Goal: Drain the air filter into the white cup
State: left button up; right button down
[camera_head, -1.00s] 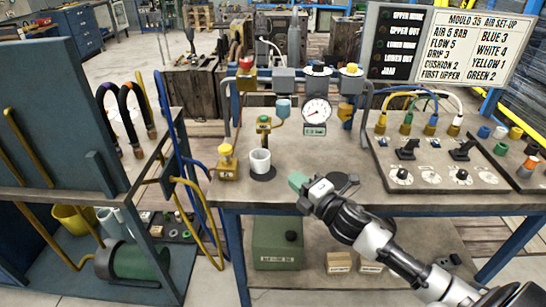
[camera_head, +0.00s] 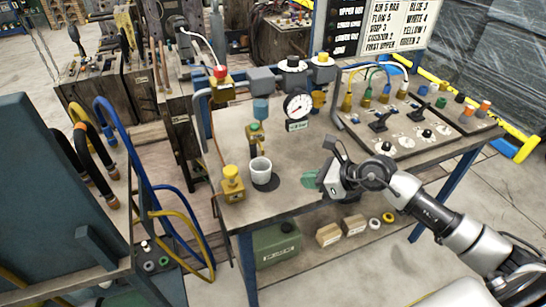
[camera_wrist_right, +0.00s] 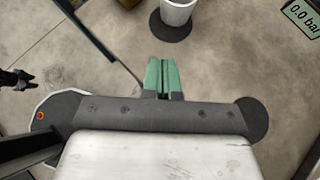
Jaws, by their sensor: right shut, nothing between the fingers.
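The white cup (camera_head: 261,170) stands upright on a dark round pad on the bench. The wrist view shows its lower part (camera_wrist_right: 177,12) at the top. The air filter seems to be the unit with a blue bowl (camera_head: 261,109) under a grey block, on the pipework behind the cup. My left gripper is not seen in the head view.
A pressure gauge (camera_head: 298,105) is beside the bowl; its display (camera_wrist_right: 302,17) reads 0.0 bar. A yellow knobbed fitting (camera_head: 232,183) stands left of the cup. A control panel (camera_head: 404,139) with hoses is at the right.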

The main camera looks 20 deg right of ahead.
aim_at(266, 172)
jog(key=shift+s+d+f+h, duration=0.1)
jog(key=shift+d+h, duration=0.2)
jog(key=shift+d, duration=0.1)
jog(key=shift+w+a+p, duration=0.15)
jog(key=shift+w+p, duration=0.15)
jog(key=shift+w, duration=0.15)
jog(key=shift+w+a+p, duration=0.45)
jog(key=shift+w+a, duration=0.55)
jog(key=shift+w, duration=0.1)
jog(key=w+a+p, duration=0.1)
jog(key=w+a, duration=0.4)
jog(key=shift+w+a+f+p, duration=0.1)
jog(key=shift+w+a+p, duration=0.15)
jog(key=shift+p, duration=0.2)
jog(key=shift+s+d+f, duration=0.1)
jog(key=shift+d+f, duration=0.05)
jog(key=shift+f, duration=0.65)
jog(key=shift+s+f, duration=0.1)
jog(key=shift+s+d, duration=0.45)
jog(key=shift+d, duration=0.1)
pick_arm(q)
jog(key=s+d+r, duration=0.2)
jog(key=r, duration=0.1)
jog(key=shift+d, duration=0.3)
